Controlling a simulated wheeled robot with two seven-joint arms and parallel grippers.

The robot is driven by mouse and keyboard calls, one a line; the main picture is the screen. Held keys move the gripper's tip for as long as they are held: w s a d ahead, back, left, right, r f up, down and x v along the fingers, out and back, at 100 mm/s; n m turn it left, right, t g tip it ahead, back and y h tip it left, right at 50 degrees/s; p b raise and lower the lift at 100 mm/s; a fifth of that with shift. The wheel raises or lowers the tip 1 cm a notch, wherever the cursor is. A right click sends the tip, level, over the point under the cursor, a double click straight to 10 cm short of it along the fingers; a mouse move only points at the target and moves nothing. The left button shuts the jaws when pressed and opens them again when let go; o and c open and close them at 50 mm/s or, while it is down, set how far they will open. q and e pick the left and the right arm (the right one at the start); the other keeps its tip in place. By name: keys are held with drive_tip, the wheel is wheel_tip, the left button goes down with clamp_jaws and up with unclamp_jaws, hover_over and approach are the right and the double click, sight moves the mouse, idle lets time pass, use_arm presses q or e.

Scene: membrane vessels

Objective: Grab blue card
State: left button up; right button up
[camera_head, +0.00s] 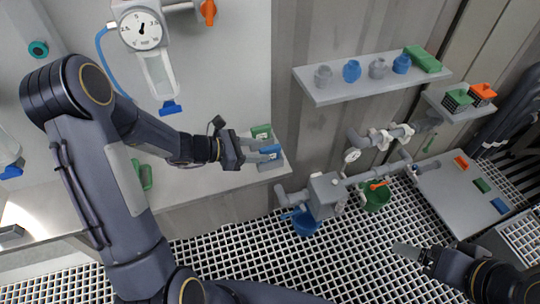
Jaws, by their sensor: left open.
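A small blue card-like piece (272,152) sits at the right end of the grey counter, in front of a similar green piece (261,131). My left gripper (271,157) reaches it from the left. Its jaws are open, with the fingers at the blue piece, which they partly hide. I cannot tell whether they touch it. Another flat blue piece (499,206) lies on the grey panel at the right. My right gripper (412,252) is at the lower right, away from the cards; its jaw opening is not clear.
The grey counter (205,184) carries a green item (142,174) left of my gripper. A gauge (141,30) with a clear tube hangs above. A wall shelf (338,90) holds small vessels.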

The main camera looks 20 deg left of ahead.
sight(276, 149)
use_arm(q)
drive_tip(key=x, duration=0.6)
drive_tip(key=shift+d+r, duration=0.1)
drive_tip(key=shift+r, duration=0.2)
clamp_jaws()
